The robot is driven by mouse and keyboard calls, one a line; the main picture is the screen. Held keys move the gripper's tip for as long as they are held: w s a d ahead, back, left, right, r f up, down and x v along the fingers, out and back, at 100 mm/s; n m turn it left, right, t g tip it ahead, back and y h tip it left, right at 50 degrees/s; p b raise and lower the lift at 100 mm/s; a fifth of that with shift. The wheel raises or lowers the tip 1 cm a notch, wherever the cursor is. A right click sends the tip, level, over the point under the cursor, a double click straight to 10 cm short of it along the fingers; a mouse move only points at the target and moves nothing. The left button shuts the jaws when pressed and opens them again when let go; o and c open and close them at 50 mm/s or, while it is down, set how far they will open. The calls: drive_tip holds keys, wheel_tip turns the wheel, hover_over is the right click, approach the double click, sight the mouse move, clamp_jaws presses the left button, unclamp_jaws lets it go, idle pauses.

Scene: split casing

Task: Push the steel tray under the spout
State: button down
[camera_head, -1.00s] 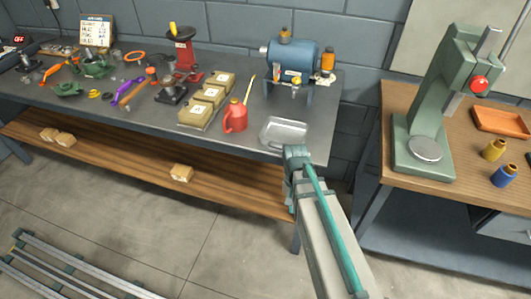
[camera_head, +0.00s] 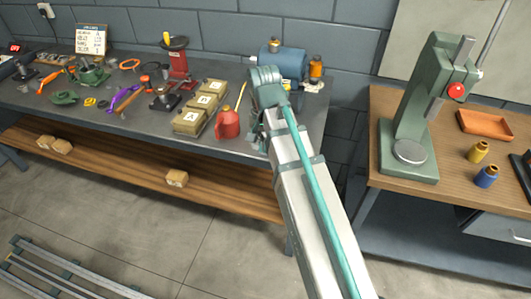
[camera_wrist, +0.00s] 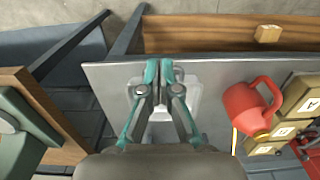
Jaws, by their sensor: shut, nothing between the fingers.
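The steel tray (camera_wrist: 193,88) lies on the grey bench near its front edge, under and around my fingers in the wrist view. In the head view my arm hides nearly all of it. My gripper (camera_wrist: 158,70) is shut and empty, its fingertips over the tray's bench-edge side; I cannot tell whether they touch it. The blue tank (camera_head: 284,62) stands at the back of the bench, partly behind my arm. Its spout is hidden now.
A green press (camera_head: 410,130) stands on the separate wooden bench (camera_head: 445,190) to the right.

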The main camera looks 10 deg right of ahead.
drive_tip(key=w+f+p, duration=0.1)
drive_tip(key=f, duration=0.2)
drive_tip(key=w+d+f, duration=0.1)
drive_tip(key=f, duration=0.2)
drive_tip(key=f+p, duration=0.1)
drive_tip(key=f, duration=0.2)
drive_tip(key=shift+w+d+f+p, duration=0.15)
drive_tip(key=shift+w+f+p, duration=0.2)
drive_tip(key=shift+w, duration=0.05)
drive_tip(key=shift+w+d+f, duration=0.1)
drive_tip(key=shift+w+d, duration=0.2)
drive_tip(key=shift+w, duration=0.1)
drive_tip(key=w+d, duration=0.1)
drive_tip(key=w, duration=0.2)
drive_tip(key=w+d, duration=0.2)
drive_tip(key=w, duration=0.1)
drive_tip(key=w+d, duration=0.1)
drive_tip(key=w, duration=0.1)
drive_tip(key=shift+w+d+p, duration=0.2)
drive_tip(key=shift+w+p, duration=0.2)
drive_tip(key=shift+s, duration=0.1)
